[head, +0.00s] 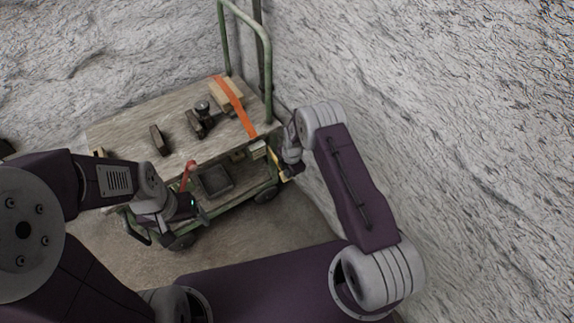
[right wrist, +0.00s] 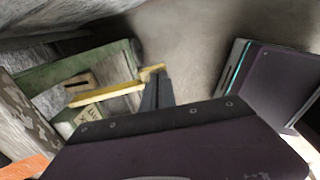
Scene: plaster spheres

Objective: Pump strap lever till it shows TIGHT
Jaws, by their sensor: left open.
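An orange strap (head: 236,106) runs over the cart's wooden top and down its front edge to a pale ratchet body (head: 257,147). A yellow lever (head: 274,158) slopes down from there; in the right wrist view the lever (right wrist: 100,96) reaches my fingers. My right gripper (head: 288,173) is at the lever's outer end. Its dark fingers (right wrist: 157,88) look close together, with yellow showing at their tips; whether they clamp the lever is unclear. A pale label (right wrist: 90,117) sits beside the lever, its writing unreadable. My left gripper (head: 198,206) is open, in front of the cart, away from the lever.
The green-framed cart (head: 268,62) stands in a corner of rough pale walls. Its top (head: 130,125) carries a wooden block (head: 224,92) under the strap and dark items (head: 198,122). A dark tray (head: 214,181) lies on the lower shelf. Floor (head: 260,245) in front is clear.

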